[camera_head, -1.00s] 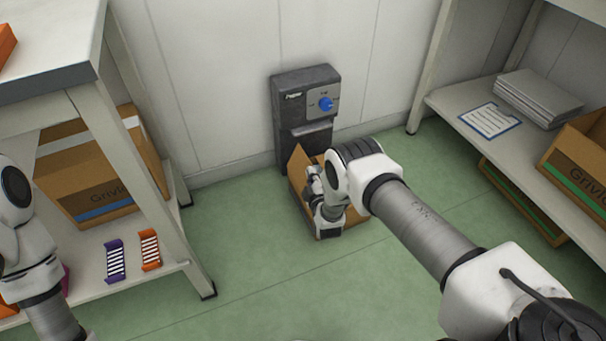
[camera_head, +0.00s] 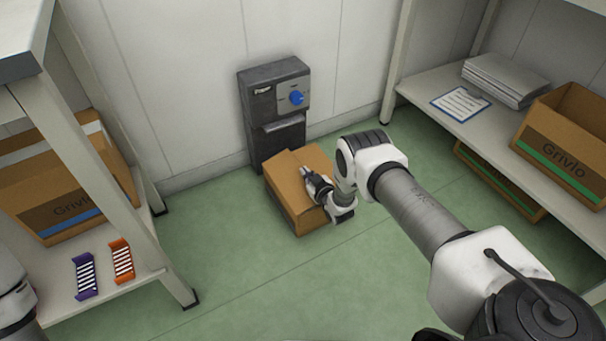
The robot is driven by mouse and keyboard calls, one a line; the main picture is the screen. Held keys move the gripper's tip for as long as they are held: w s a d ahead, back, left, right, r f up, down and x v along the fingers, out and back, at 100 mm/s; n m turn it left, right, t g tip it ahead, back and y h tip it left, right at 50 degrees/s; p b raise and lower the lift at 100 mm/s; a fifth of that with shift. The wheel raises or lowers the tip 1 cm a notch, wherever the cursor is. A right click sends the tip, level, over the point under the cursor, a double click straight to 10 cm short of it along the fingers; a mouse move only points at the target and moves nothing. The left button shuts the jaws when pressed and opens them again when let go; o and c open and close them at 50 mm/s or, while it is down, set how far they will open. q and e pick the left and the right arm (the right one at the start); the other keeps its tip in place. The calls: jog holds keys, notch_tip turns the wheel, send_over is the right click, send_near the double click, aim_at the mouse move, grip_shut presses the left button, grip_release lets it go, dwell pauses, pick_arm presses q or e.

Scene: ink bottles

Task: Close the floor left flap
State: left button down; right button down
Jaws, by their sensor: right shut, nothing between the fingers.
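A brown cardboard box (camera_head: 284,193) stands on the green floor in front of the dark wall device. Its left flap (camera_head: 290,172) lies folded down over the top, so the top looks covered. My right gripper (camera_head: 307,172) is shut and empty, with its fingers at the top of the box, over or against the flap. Whether the fingertips touch the flap cannot be told. My right wrist hides the box's front right part. My left arm (camera_head: 12,295) shows only at the left edge; its gripper is out of view.
A dark device with a blue knob (camera_head: 296,98) stands against the wall behind the box. A shelf on the left holds a Grivlo box (camera_head: 62,195) and purple and orange racks. A shelf on the right holds papers, a clipboard (camera_head: 461,103) and another box (camera_head: 560,150). Floor left of the box is clear.

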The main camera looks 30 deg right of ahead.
jog(key=shift+d+f+b, duration=0.2)
jog(key=shift+f+b, duration=0.1)
jog(key=shift+f, duration=0.25)
